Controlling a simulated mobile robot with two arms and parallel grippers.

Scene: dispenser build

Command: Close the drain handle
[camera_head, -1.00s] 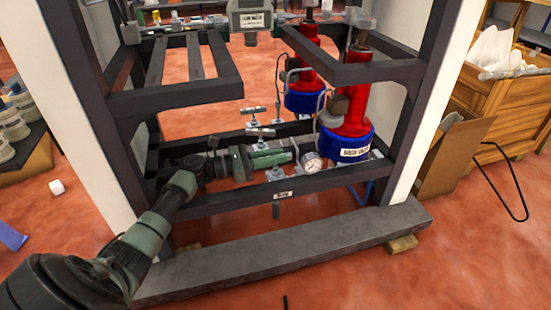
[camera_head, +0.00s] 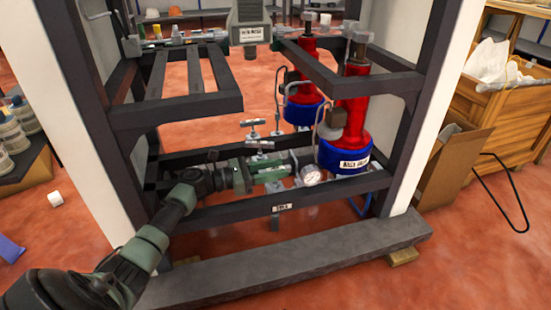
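A small white label (camera_head: 282,207), too blurred to read surely, is on the lower front beam of the dark frame. A grey handle (camera_head: 275,222) hangs down just below it; I take it to be the drain handle. My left gripper (camera_head: 284,172) reaches in from the left, above that beam, and points right. It is above the hanging handle and apart from it. Its fingers are not clear enough to tell open from shut. Two T-shaped valve handles (camera_head: 260,143) stand behind the gripper. My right gripper is not in view.
A round gauge (camera_head: 311,175) sits just right of the gripper. Two red and blue cylinders (camera_head: 352,130) stand on the frame's right side. A grey stone sill (camera_head: 300,262) lies in front. A wooden crate (camera_head: 510,110) and a cardboard box (camera_head: 455,165) are at right.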

